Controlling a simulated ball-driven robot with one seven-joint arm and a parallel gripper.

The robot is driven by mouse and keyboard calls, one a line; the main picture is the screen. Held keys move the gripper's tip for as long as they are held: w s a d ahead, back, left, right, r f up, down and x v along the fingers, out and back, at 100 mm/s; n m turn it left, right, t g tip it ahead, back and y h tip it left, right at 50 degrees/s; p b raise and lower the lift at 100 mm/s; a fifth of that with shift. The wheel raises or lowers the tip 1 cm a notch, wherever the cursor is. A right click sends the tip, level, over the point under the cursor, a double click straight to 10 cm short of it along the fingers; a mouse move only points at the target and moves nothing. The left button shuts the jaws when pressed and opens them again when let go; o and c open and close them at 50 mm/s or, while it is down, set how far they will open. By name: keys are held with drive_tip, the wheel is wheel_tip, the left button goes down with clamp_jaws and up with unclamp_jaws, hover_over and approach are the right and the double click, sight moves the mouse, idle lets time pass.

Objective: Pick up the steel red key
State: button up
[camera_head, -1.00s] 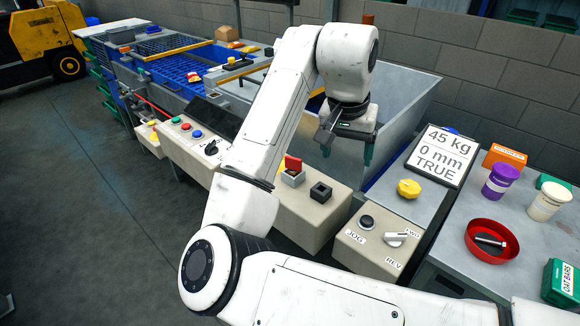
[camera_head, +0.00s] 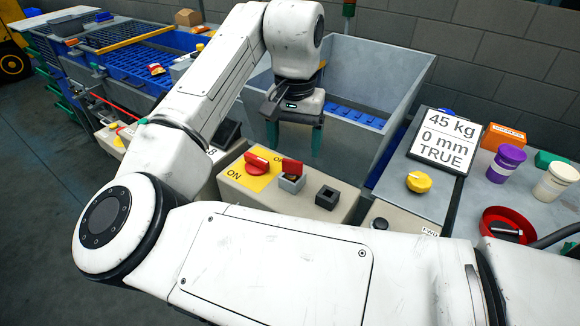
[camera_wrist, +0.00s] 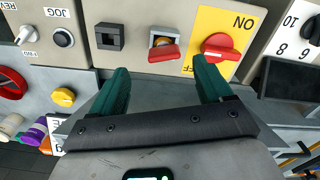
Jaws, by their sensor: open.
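The red key (camera_head: 292,166) has a flat red head and stands in a small grey lock block (camera_head: 291,184) on the beige control panel. In the wrist view the red key (camera_wrist: 163,52) lies between the two fingers in the picture, beyond their tips, over a steel socket. My gripper (camera_head: 295,140) points down with its two teal fingers spread and nothing between them. It is above and behind the key in the head view. The wrist view shows my gripper (camera_wrist: 162,70) open, apart from the key.
A red rotary switch (camera_head: 256,163) on a yellow ON/OFF plate is left of the key. An empty dark square socket (camera_head: 327,197) is to its right. A yellow knob (camera_head: 418,182) and a red bowl (camera_head: 491,217) are farther right. A grey hopper wall (camera_head: 375,80) rises behind.

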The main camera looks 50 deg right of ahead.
sight(292, 160)
drive_tip(key=shift+w+f, duration=0.15)
drive_tip(key=shift+f, duration=1.55)
drive_tip(key=shift+w+f, duration=0.15)
drive_tip(key=shift+f, duration=1.5)
drive_tip(key=shift+c, duration=0.4)
drive_tip(key=c, duration=1.1)
